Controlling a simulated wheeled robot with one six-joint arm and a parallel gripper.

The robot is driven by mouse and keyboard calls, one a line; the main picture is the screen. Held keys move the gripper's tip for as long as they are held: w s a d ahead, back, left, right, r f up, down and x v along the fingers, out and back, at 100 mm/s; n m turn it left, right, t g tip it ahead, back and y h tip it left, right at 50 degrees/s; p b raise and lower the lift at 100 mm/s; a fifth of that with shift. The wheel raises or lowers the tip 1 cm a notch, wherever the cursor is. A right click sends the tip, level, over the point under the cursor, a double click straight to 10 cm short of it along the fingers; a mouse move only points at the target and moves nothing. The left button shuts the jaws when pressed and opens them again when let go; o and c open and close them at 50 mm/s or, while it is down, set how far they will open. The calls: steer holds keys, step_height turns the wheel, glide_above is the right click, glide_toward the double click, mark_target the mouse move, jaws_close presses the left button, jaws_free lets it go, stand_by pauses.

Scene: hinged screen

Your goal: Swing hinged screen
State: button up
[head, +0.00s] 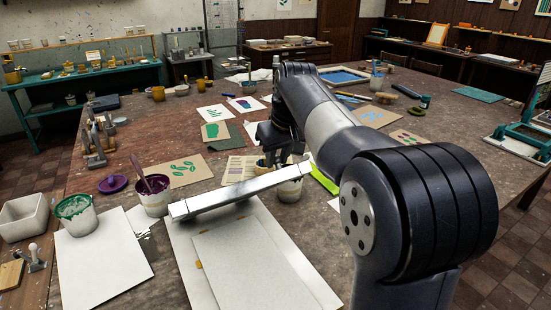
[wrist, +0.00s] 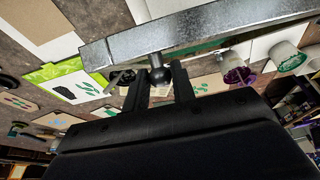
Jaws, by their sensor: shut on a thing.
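The hinged screen shows as a grey metal frame bar (head: 225,196) across the far end of a white baseboard (head: 185,245) in the head view. It is seen nearly edge-on, so its exact angle and its mesh cannot be told. My gripper (wrist: 158,88) is shut on this knob, one finger on each side. In the head view my gripper (head: 272,160) is just behind the bar, partly hidden by my arm.
A pale sheet (head: 250,265) lies on the baseboard. A green paint tub (head: 76,215) and a purple one (head: 152,195) stand left of the bar. A white tub (head: 289,188) stands close by its right end. Printed cards and tools lie around on the table.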

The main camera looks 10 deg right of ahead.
steer(key=s+d+f+b, duration=0.2)
steer(key=s+f+b, duration=0.4)
steer(key=shift+f+b, duration=0.35)
steer(key=shift+b, duration=0.05)
steer(key=shift+s, duration=0.1)
stand_by(0.3)
steer(key=s+d+f+b, duration=0.2)
steer(key=s+f+b, duration=0.4)
steer(key=f+b, duration=0.4)
step_height(320, 180, down, 2)
steer(key=shift+s+f+b, duration=0.25)
steer(key=shift+s+b, duration=0.15)
stand_by(0.3)
steer(key=shift+d, duration=0.1)
